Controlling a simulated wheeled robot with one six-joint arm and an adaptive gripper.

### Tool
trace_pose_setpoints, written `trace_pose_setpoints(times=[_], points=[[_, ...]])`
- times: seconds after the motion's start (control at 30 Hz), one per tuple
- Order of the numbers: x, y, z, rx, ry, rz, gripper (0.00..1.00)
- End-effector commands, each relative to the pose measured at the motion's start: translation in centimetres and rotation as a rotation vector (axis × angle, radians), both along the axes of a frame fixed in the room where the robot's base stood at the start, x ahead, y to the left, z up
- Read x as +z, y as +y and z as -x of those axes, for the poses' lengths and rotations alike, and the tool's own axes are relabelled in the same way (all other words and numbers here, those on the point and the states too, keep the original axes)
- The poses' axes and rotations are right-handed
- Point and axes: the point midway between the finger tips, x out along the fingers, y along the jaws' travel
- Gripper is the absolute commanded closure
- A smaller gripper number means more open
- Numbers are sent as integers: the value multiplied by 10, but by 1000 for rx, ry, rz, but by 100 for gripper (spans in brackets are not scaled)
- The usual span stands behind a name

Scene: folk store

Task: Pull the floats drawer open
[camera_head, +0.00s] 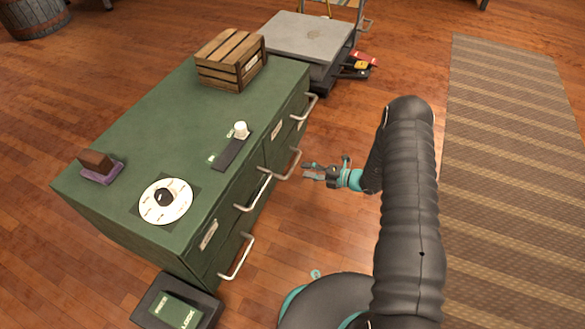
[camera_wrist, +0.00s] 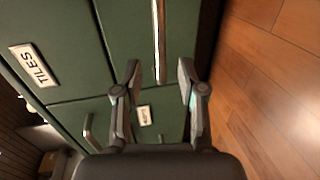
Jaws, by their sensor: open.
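The green cabinet (camera_head: 150,120) has several drawers with pale bar handles and white labels. My gripper (camera_head: 306,172) is open and empty, level and pointing at the cabinet's drawer side. A drawer handle (camera_head: 291,166) is just ahead of its fingertips, with a small gap. In the wrist view, that bar handle (camera_wrist: 158,40) lies lengthwise between the lines of my two open fingers (camera_wrist: 160,75). One label reads TILES (camera_wrist: 34,65). Another label (camera_wrist: 144,115) is partly hidden and too small to read. I cannot make out a floats label. The drawers look shut.
On the cabinet top are a wooden crate (camera_head: 231,60), a round dial plate (camera_head: 165,201) and a white knob on a dark strip (camera_head: 232,150). A platform scale (camera_head: 310,40) stands behind. Wood floor and a striped rug (camera_head: 510,180) lie clear to the right.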

Motion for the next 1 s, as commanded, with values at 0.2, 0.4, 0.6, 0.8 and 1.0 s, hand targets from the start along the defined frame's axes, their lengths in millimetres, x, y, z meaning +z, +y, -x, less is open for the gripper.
trace_pose_setpoints(times=[0.2, 0.4, 0.6, 0.8, 1.0], points=[[-9, 36, -12, 3, -1, 1, 60], [-13, 55, -20, 2, 0, 1, 60], [-13, 61, -22, 0, -1, 0, 60], [-14, 61, -22, 0, -1, 0, 60], [-14, 61, -22, 1, 0, 1, 100]])
